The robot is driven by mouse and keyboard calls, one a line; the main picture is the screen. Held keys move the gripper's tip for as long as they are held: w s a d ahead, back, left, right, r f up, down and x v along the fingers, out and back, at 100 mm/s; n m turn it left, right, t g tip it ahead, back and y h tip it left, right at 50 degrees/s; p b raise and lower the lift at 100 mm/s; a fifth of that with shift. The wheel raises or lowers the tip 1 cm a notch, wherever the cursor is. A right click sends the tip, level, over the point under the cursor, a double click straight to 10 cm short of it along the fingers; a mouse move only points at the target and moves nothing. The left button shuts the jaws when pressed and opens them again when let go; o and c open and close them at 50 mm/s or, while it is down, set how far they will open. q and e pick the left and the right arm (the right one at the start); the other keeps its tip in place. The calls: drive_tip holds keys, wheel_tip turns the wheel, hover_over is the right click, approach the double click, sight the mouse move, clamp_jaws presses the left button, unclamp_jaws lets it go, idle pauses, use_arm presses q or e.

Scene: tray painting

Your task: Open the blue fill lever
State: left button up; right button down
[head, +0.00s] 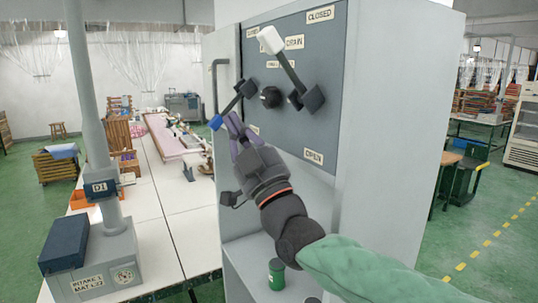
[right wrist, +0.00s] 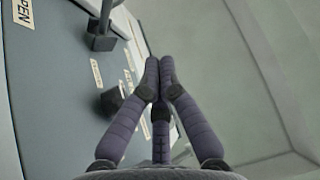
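The blue fill lever has a blue tip (head: 216,123); its dark arm slopes down and left from a pivot block (head: 248,88) on the left of the grey panel (head: 345,60). My right gripper (head: 229,118) is just right of the blue tip, its fingers pointing up at the lever. Whether they touch it I cannot tell. In the right wrist view the right gripper's fingertips (right wrist: 158,72) are together, with nothing seen between them, and the blue tip does not show. My left gripper is out of view.
A white-tipped lever (head: 271,40) stands tilted up and left near a DRAIN label (head: 294,42). A round black knob (head: 271,97) sits between the levers. A CLOSED label (head: 320,14) is above, an OPEN label (head: 313,156) below. A green can (head: 277,274) stands below.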

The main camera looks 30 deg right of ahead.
drive_tip(key=s+d+f, duration=0.3)
drive_tip(key=s, duration=0.3)
drive_tip(key=shift+d+f+b, duration=0.25)
drive_tip(key=shift+f+b, duration=0.1)
drive_tip(key=shift+b, duration=0.05)
drive_tip(key=shift+s, duration=0.1)
